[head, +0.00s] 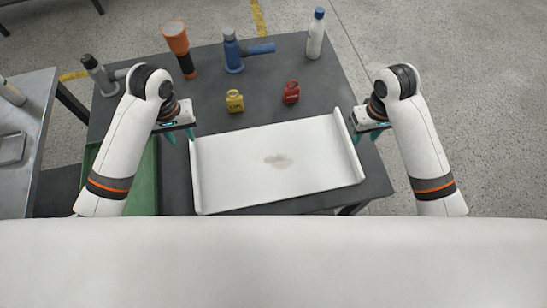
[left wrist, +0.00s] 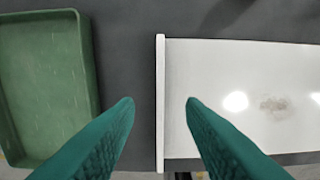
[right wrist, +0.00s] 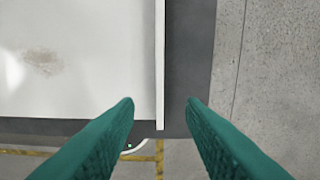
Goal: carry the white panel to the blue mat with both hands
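The white panel (head: 265,178) lies on the dark table, with a raised lip along its left and right ends and a brownish smudge near its middle. My left gripper (head: 181,137) is open above the panel's left lip; in the left wrist view the lip (left wrist: 160,110) runs between the two teal fingers (left wrist: 160,100). My right gripper (head: 361,135) is open at the right lip; in the right wrist view that lip (right wrist: 160,70) lies between the fingers (right wrist: 160,100). Neither gripper visibly touches the panel. I see no blue mat in any view.
A green tray (head: 145,185) stands left of the panel. A grey side table (head: 30,120) is at the left.

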